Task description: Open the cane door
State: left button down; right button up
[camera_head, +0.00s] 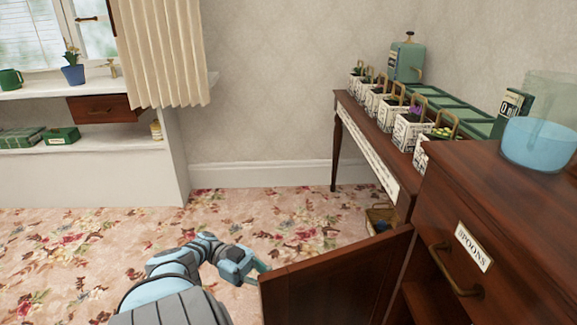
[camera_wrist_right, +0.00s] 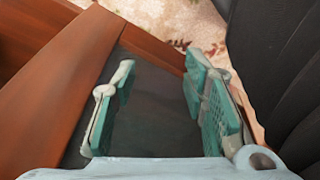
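The door (camera_head: 335,282), a dark reddish-brown wooden panel, stands swung out from the cabinet at the bottom middle of the head view. Its cane part does not show there. My left gripper (camera_head: 252,266) is at the door's free left edge, with a teal finger close to or touching it; its opening is hard to make out. My right gripper (camera_wrist_right: 157,105) shows only in the right wrist view. Its two teal pads are apart, with a dark flat surface behind the gap. Brown wood (camera_wrist_right: 65,85) lies left of its fingers; I cannot tell whether this is the door.
A side table (camera_head: 365,125) holds several white planters. A small basket (camera_head: 380,216) is behind the door. Floral carpet (camera_head: 90,250) is open at left.

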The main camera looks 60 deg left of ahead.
pick_arm(q)
jog(key=shift+a, duration=0.2)
pick_arm(e)
jog(key=shift+s+r, duration=0.1)
jog(key=shift+r, duration=0.25)
pick_arm(q)
jog(key=c, duration=1.7)
grip_release()
jog(key=shift+d, duration=0.15)
pick_arm(e)
jog(key=shift+r, duration=0.15)
